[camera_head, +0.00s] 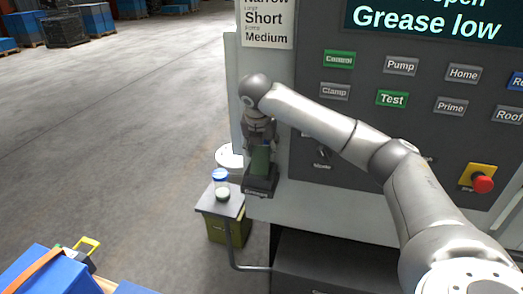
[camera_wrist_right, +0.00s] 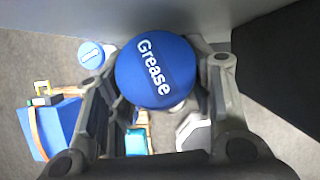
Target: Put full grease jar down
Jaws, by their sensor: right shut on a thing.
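A grease jar with a round blue lid lettered "Grease" (camera_wrist_right: 156,72) sits between the fingers of my right gripper (camera_wrist_right: 163,82) in the right wrist view. The gripper is shut on it; the jar's body is mostly hidden under the lid. In the head view my right gripper (camera_head: 261,165) points down beside the machine's left front edge, and the held jar cannot be made out. A second jar with a blue lid (camera_head: 221,184) stands upright on a small grey-topped stand (camera_head: 217,203), with pale contents low inside. Its lid also shows in the right wrist view (camera_wrist_right: 91,55). My left gripper is not in view.
The machine's control panel (camera_head: 420,122) with labelled buttons and a red stop knob (camera_head: 483,184) stands close to the right arm. A dark bracket (camera_head: 260,183) is at the panel's left edge. Blue boxes (camera_head: 55,275) lie at the lower left. Open floor extends left.

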